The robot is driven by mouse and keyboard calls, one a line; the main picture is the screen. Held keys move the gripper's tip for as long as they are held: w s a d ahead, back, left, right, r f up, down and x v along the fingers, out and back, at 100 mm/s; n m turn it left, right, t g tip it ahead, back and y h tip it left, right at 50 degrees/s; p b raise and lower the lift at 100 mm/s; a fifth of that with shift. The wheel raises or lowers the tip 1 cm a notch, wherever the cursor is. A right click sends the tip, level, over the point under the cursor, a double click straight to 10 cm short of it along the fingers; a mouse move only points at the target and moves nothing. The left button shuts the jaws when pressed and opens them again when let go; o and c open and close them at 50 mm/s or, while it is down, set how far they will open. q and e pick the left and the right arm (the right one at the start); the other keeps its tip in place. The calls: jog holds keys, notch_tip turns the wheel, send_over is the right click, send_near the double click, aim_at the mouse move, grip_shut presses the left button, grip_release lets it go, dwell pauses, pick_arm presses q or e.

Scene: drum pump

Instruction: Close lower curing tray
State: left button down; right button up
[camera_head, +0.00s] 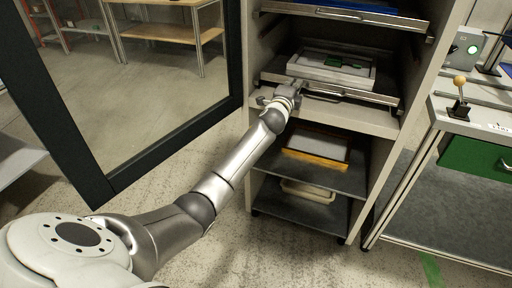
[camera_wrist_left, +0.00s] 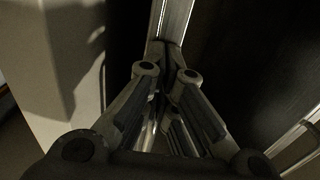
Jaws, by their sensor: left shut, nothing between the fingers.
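The lower curing tray (camera_head: 379,97) is in the cabinet at about mid-height, with a metal front edge and a bar handle (camera_head: 326,97). A light rectangular frame with a green piece inside (camera_head: 333,64) lies on it. I cannot tell exactly how far the tray stands out. My left gripper (camera_head: 297,87) is at the left part of the tray's front edge, close to the handle's left end. In the left wrist view, its fingers (camera_wrist_left: 167,73) are shut and empty, with a pale metal strip (camera_wrist_left: 174,18) just beyond their tips. Contact is unclear. My right gripper is out of view.
An upper tray (camera_head: 345,13) sits above. Lower shelves hold an orange-edged tray (camera_head: 316,160) and a pale bin (camera_head: 308,191). The dark-framed glass door (camera_head: 165,150) stands open at left. A workbench with a green drawer (camera_head: 475,156) stands at right.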

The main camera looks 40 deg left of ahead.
pick_arm(q)
jog(key=shift+w+a+r, duration=0.1)
jog(key=shift+r, duration=0.4)
jog(key=shift+s+f, duration=0.25)
jog(key=shift+s, duration=0.1)
jog(key=v, duration=1.1)
jog(key=shift+s+d+f, duration=0.2)
jog(key=shift+s+d, duration=0.05)
jog(key=shift+d, duration=0.05)
